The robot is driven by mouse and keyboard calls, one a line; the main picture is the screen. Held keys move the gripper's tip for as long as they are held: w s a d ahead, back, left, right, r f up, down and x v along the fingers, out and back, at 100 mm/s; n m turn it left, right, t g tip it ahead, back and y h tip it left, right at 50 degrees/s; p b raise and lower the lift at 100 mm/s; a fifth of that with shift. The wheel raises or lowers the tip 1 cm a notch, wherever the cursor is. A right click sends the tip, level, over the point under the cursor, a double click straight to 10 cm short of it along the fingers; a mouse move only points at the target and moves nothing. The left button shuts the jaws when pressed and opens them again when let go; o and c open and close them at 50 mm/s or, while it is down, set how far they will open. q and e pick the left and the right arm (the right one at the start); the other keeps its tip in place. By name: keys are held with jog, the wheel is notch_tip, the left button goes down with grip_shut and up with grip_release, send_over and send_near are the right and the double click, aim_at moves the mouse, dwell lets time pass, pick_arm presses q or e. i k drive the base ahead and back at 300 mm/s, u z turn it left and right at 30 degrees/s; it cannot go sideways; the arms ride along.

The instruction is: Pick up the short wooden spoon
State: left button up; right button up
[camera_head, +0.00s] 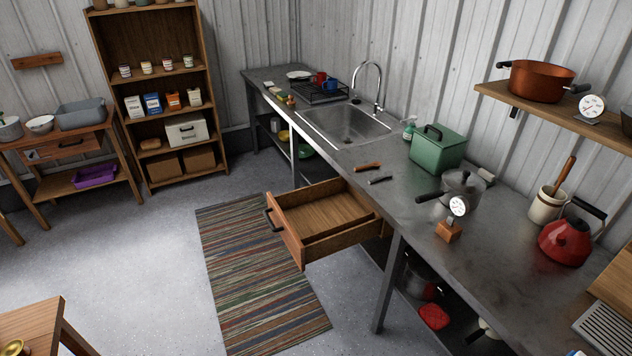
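No spoon can be made out for certain. A wooden handle (563,174) sticks up out of a cream crock (546,206) on the right part of the counter; whether it belongs to a spoon is hidden inside the crock. A small reddish-brown elongated object (367,167) lies on the counter above the open drawer, with a dark elongated object (380,180) beside it; both are too small to identify. The pulled-out wooden drawer (283,232) shows a bare wooden bottom. Neither of my grippers is in view.
The metal counter (415,210) carries a green box (437,148), a lidded pot (462,187), a dial on a wooden block (449,231) and a red kettle (566,241). The open drawer juts over the striped rug (250,270). The grey floor left of the rug is clear.

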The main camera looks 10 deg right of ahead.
aim_at(377, 163)
jog(key=u, duration=0.3)
jog(key=k, duration=0.25)
jog(key=z, duration=1.35)
jog(key=i, duration=1.35)
jog(key=u, duration=0.05)
